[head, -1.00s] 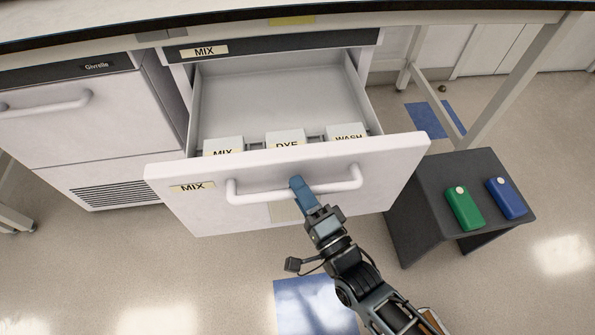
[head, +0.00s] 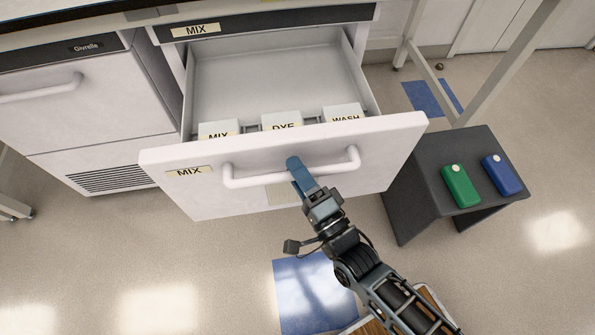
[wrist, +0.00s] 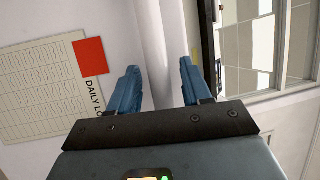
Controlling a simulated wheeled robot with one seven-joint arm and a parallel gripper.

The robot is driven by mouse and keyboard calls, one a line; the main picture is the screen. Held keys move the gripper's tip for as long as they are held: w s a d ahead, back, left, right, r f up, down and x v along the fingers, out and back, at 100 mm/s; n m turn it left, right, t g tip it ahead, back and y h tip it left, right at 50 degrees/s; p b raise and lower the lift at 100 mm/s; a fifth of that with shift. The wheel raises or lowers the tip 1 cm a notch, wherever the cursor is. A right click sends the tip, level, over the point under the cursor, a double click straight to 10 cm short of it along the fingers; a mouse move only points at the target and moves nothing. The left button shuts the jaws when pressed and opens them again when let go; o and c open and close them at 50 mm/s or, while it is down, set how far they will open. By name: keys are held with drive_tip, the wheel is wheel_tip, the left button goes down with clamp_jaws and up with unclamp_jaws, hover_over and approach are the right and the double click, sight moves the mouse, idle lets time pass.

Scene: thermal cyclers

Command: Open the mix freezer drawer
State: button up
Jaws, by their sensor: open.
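The mix freezer drawer (head: 300,202) stands pulled well out, its white front labelled MIX at the left. Its bar handle (head: 245,180) runs across the front. My gripper (head: 294,164) is at the middle of this handle in the head view. In the wrist view, my gripper's two blue fingers (wrist: 158,85) are apart, with the white handle bar (wrist: 163,50) between them. Inside the drawer are boxes labelled MIX (head: 218,130), DYE (head: 281,121) and WASH (head: 343,113), near the front wall.
A dark stand (head: 415,195) at the right holds a green case (head: 460,188) and a blue case (head: 503,175). A second closed unit (head: 90,105) stands left of the drawer. A table leg (head: 515,60) is at the upper right.

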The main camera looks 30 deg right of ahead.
drive_tip(key=v, duration=0.7)
drive_tip(key=shift+s+b, duration=0.3)
drive_tip(key=shift+s, duration=0.1)
drive_tip(key=s+d+r+n+g+h+p, duration=0.1)
drive_tip(key=s+d+r+n+g+p, duration=0.1)
drive_tip(key=s+r+n, duration=0.6)
drive_tip(key=s+d+r+n+g+p, duration=0.3)
drive_tip(key=s+r+n, duration=0.5)
drive_tip(key=s+r, duration=0.5)
drive_tip(key=shift+d+r+h+p, duration=0.35)
drive_tip(key=shift+r+h+p, duration=0.05)
drive_tip(key=shift+r+p, duration=0.2)
drive_tip(key=shift+f, duration=0.1)
drive_tip(key=shift+c, duration=0.6)
idle(1.3)
drive_tip(key=shift+d, duration=0.1)
